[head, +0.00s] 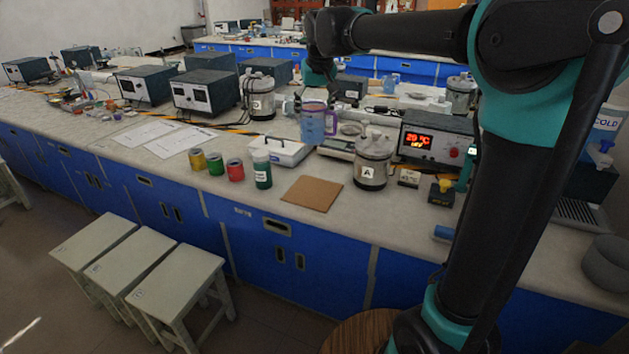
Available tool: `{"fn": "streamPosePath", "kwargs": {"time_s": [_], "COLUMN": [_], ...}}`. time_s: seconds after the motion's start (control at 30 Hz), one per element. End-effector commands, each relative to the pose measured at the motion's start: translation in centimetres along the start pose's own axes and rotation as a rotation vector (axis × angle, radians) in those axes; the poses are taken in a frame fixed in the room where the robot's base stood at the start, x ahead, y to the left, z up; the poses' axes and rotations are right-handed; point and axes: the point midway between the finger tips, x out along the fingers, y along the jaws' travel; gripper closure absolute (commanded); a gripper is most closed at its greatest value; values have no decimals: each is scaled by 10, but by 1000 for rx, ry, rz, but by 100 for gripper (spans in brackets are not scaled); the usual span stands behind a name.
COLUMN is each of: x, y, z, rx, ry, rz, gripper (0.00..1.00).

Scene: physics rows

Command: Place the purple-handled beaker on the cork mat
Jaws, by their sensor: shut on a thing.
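The beaker (313,124) is clear with a bluish tint and has a purple handle on its right side. It is upright, behind the cork mat and between a white balance and a second scale. My gripper (318,98) comes down from above and is shut on the beaker near its rim; the fingertips are small and partly hidden. I cannot tell whether the beaker's base touches the bench. The square brown cork mat (311,194) lies flat and bare near the bench's front edge.
A white balance (281,151) and a green jar (263,171) stand left of the mat. A jar labelled A (372,164) stands to its right, with a scale (338,147) behind. A heater box (436,144) with a red display is further right. Stools (170,290) stand in front.

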Motion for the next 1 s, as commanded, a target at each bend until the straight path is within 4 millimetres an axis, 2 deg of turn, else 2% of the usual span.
{"fn": "streamPosePath", "kwargs": {"time_s": [0.17,0.6,0.7,1.0], "x": [24,122,137,163], "y": [0,0,0,0], "z": [10,50,56,67], "rx": [0,0,0,0], "ry": [0,0,0,0], "rz": [0,0,0,0], "gripper": [93,93,93,93]}}
